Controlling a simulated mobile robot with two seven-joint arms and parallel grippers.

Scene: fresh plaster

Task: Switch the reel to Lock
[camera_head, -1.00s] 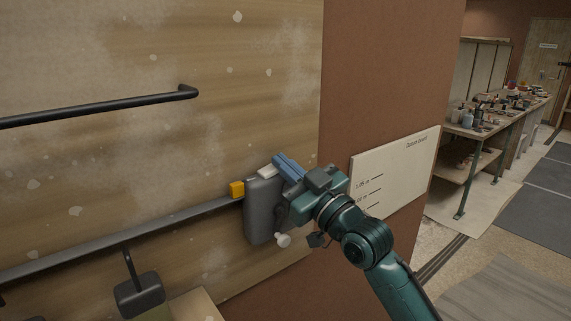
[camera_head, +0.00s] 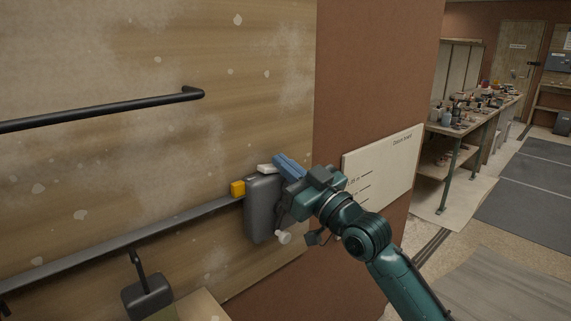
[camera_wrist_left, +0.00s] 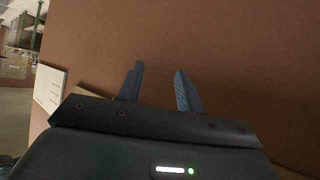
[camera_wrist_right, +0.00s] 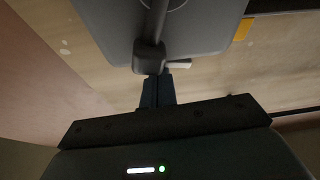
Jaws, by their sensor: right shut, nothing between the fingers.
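The reel (camera_head: 261,215) is a dark grey box on the wall at the end of a dark rail. A yellow block (camera_head: 238,188) sits at its upper left and a small white tab (camera_head: 266,168) at its top. A white knob (camera_head: 283,238) shows at its lower right. My right gripper (camera_head: 280,161) is shut and empty, with its blue fingertips close beside the white tab; contact is unclear. In the right wrist view the fingers (camera_wrist_right: 157,78) lie just below a grey arm (camera_wrist_right: 149,57) on the reel and the white tab (camera_wrist_right: 179,65). My left gripper (camera_wrist_left: 157,70) is open and empty near a brown wall.
A black bar (camera_head: 100,107) is fixed to the plastered wall above the rail (camera_head: 130,238). A dark block (camera_head: 146,295) hangs below the rail. A pale board (camera_head: 383,175) is on the brown wall at right. A workbench (camera_head: 465,128) stands farther back.

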